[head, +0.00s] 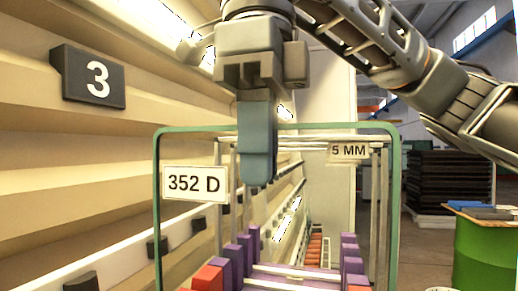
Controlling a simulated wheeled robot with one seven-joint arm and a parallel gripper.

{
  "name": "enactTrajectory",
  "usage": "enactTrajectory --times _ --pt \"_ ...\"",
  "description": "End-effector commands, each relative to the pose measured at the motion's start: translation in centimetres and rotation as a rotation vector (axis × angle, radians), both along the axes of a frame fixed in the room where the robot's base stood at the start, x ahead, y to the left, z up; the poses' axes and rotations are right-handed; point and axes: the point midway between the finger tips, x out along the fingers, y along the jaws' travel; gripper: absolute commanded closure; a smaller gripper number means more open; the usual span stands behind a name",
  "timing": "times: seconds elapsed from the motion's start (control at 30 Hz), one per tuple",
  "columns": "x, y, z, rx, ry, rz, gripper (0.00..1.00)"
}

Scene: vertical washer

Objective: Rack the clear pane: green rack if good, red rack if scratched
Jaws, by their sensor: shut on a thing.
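My gripper (257,160) hangs at the top centre, with its blue-grey fingers pointing down and closed over the top edge of the clear pane (310,190). The pane is see-through, with a green edge and rounded upper corners. It hangs upright and faces me. Its lower edge is not in view. A white "352 D" label (195,184) is at its left and a "5 MM" label (348,151) is at its upper right. I cannot tell whether the glass has a scratch. I cannot make out a green or a red rack for certain.
Through the pane show pale posts (376,200) and rows of purple blocks (350,252) with red ones. A cream ribbed wall with a "3" sign (90,78) runs along the left. A green drum (485,250) and dark stacked slabs (445,180) stand at right.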

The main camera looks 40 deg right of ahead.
Motion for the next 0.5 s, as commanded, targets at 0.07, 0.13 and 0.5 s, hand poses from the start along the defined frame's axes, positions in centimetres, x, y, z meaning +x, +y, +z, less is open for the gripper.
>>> enactTrajectory --times 0.07,0.13,0.5 --pt "0.0 0.0 -0.3 0.001 -0.001 0.0 1.0" --pt "0.0 0.0 -0.5 0.001 -0.001 0.0 1.0" --pt "0.0 0.0 -1.7 0.0 -0.001 0.0 1.0"
